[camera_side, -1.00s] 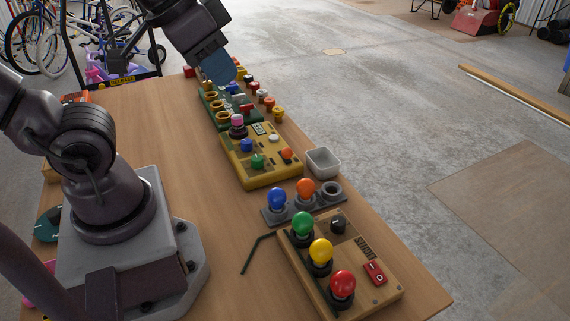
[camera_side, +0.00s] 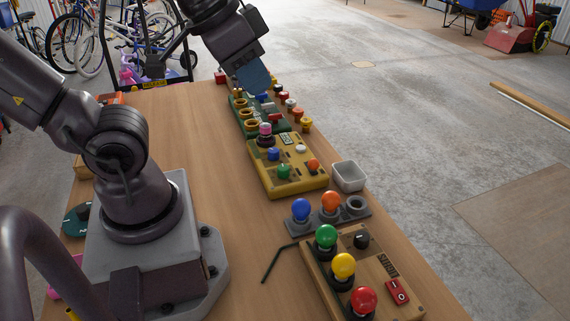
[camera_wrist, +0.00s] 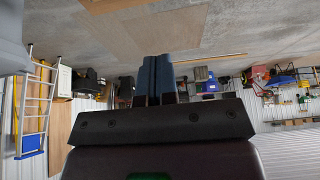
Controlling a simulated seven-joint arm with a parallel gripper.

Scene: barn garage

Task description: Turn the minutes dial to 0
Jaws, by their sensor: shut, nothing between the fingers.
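A yellow box (camera_side: 310,182) with a small display, a blue knob (camera_side: 273,154), a green knob (camera_side: 284,171), an orange button and a pink-topped dark knob (camera_side: 265,133) lies mid-table in the side view. The markings are too small to tell which, if any, is the minutes dial. My gripper (camera_side: 254,76) is over the far end of the table, beyond the yellow box and near the green board. Its blue fingers are shut and empty. The wrist view shows the shut fingers (camera_wrist: 157,78) but none of the boxes.
The green board (camera_side: 274,128) with brass rings lies behind the yellow box, with several coloured knobs beside it. A white bin (camera_side: 348,176), a grey bulb holder (camera_side: 367,212) and a wooden box (camera_side: 378,271) with coloured bulbs are nearer. A hex key (camera_side: 270,263) lies on the table.

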